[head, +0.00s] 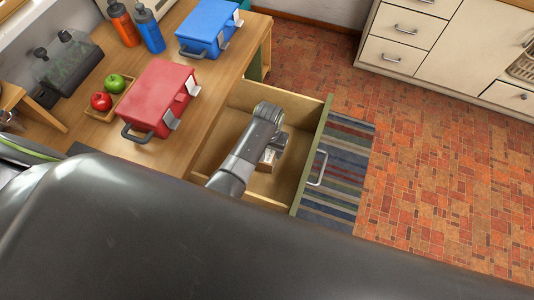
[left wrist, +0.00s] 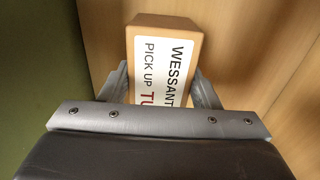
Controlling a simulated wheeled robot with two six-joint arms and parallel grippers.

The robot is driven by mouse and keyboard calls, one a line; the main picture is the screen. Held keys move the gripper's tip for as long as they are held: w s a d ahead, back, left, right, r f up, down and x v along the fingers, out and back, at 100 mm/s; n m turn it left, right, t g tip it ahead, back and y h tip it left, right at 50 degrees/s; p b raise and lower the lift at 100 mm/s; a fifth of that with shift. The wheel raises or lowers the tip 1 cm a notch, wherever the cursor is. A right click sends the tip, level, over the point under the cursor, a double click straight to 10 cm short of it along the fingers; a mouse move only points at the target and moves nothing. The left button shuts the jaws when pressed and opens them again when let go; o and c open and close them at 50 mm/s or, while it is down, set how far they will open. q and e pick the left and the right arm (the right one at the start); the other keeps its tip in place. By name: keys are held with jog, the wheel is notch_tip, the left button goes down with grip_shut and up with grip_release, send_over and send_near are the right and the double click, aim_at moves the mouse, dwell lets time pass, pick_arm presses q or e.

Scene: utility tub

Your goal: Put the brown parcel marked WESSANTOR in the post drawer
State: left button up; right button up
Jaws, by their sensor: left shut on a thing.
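The brown parcel (left wrist: 165,55) has a white label reading "WESSANT..." and "PICK UP" in the left wrist view; the rest is hidden by my gripper. My left gripper (left wrist: 160,88) is shut on the parcel, with a finger on each side of it. In the head view my left gripper (head: 272,145) is down inside the open drawer (head: 304,155), and part of the parcel (head: 267,160) shows beside it. Whether the parcel touches the drawer floor I cannot tell. My right gripper is not in view.
On the wooden counter stand a red box (head: 160,95), a blue box (head: 209,28), a tray with a red apple (head: 101,101) and a green apple (head: 115,83), and two bottles (head: 149,30). A striped rug (head: 343,170) lies beyond the drawer front.

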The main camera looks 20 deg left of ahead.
aim_at(268, 154)
pick_arm(q)
jog(key=shift+f, duration=2.05)
jog(key=shift+f+b, duration=0.15)
jog(key=shift+b, duration=0.15)
jog(key=o, duration=1.2)
jog(key=shift+o, duration=0.2)
jog(key=shift+r, duration=0.65)
notch_tip(268, 154, up, 11)
jog(key=shift+p, duration=0.6)
